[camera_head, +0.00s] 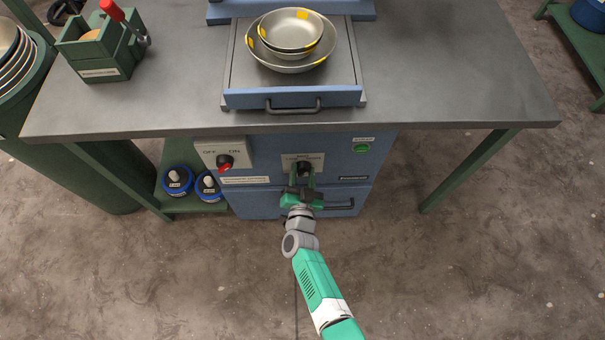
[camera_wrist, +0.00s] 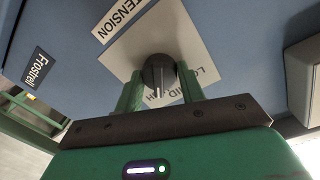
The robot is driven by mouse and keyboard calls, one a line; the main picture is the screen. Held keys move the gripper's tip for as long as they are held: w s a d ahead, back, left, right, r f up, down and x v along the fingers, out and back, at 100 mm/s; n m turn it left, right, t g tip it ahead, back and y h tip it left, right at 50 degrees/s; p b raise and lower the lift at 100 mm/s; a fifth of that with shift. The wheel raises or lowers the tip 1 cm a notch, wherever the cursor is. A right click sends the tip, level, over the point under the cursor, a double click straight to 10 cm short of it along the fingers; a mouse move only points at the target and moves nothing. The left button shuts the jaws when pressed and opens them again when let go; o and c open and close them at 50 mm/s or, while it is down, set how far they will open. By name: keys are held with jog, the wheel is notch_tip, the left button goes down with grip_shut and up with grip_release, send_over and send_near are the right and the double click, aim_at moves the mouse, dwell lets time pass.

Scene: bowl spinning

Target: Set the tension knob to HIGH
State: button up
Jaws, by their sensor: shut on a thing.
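The dark round tension knob (camera_head: 304,168) sits on a pale label plate on the front of the blue machine. In the wrist view the knob (camera_wrist: 158,74) stands between the green fingers of my gripper (camera_wrist: 160,88), which is shut on it. A white pointer line on the knob faces the lower edge of that view, near the partly covered LOW, MID and HIGH lettering. I cannot tell for sure which word it points to. In the head view my gripper (camera_head: 302,180) reaches the knob from the front and partly hides the label.
A red OFF/ON switch (camera_head: 225,162) is left of the knob, and a green button (camera_head: 362,148) is right of it. A drawer handle (camera_head: 338,206) lies below. Stacked metal bowls (camera_head: 291,30) rest on the machine's top tray. Floor in front is open.

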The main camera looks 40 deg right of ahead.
jog(key=shift+m, duration=0.9)
jog(key=o, duration=1)
jog(key=shift+c, duration=0.2)
jog(key=shift+s+a+r, duration=0.15)
jog(key=shift+s+a, duration=0.1)
jog(key=p+v, duration=0.3)
jog(key=v, duration=0.4)
jog(key=shift+p, duration=0.4)
